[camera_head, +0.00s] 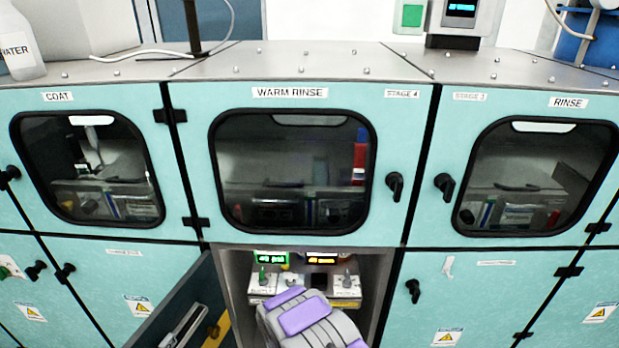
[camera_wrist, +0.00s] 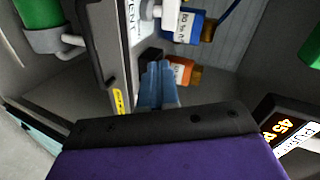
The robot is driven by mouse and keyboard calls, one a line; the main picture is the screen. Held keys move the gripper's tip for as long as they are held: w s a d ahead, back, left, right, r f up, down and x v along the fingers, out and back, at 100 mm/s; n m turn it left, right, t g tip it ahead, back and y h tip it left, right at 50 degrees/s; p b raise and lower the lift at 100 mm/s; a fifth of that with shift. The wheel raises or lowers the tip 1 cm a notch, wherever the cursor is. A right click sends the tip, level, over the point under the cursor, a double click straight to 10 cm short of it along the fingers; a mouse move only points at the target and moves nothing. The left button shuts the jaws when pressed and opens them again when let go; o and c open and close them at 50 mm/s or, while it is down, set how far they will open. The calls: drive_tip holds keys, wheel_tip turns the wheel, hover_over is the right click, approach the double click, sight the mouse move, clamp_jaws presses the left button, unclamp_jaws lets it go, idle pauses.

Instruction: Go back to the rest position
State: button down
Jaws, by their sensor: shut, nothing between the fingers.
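My arm, grey with purple panels, reaches into the open lower compartment (camera_head: 386,270) under the warm rinse module (camera_head: 294,160) in the head view. My gripper is hidden there behind the arm. In the wrist view my gripper (camera_wrist: 158,82) shows as blue-grey fingers, closed together with nothing between them. I cannot tell whether the fingers touch anything.
The compartment's open door (camera_head: 185,310) stands just left of my arm. Two control boxes with displays and knobs (camera_head: 263,282) (camera_head: 346,285) sit inside. A display reading 45 (camera_wrist: 284,126) is close at right in the wrist view. The coat and rinse module doors are shut.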

drive_tip(key=s+d+r+n+g, duration=0.1)
drive_tip(key=d+r+n+g, duration=0.3)
drive_tip(key=r, duration=0.8)
drive_tip(key=s+d+r+n+g+y, duration=0.1)
drive_tip(key=s+d+r+n+g, duration=0.3)
drive_tip(key=s+r, duration=0.7)
drive_tip(key=s+d+r+n+g, duration=0.2)
drive_tip(key=s+d+r, duration=0.1)
drive_tip(key=s, duration=1)
drive_tip(key=s+d+r+n+g, duration=0.3)
drive_tip(key=s+r, duration=0.3)
drive_tip(key=s, duration=0.7)
drive_tip(key=s+d+r+n+g, duration=0.2)
drive_tip(key=s+d+r, duration=0.1)
drive_tip(key=s, duration=1)
drive_tip(key=shift+s+d+r+n+g, duration=0.15)
drive_tip(key=shift+d+r+n+g, duration=0.2)
drive_tip(key=shift+r, duration=0.55)
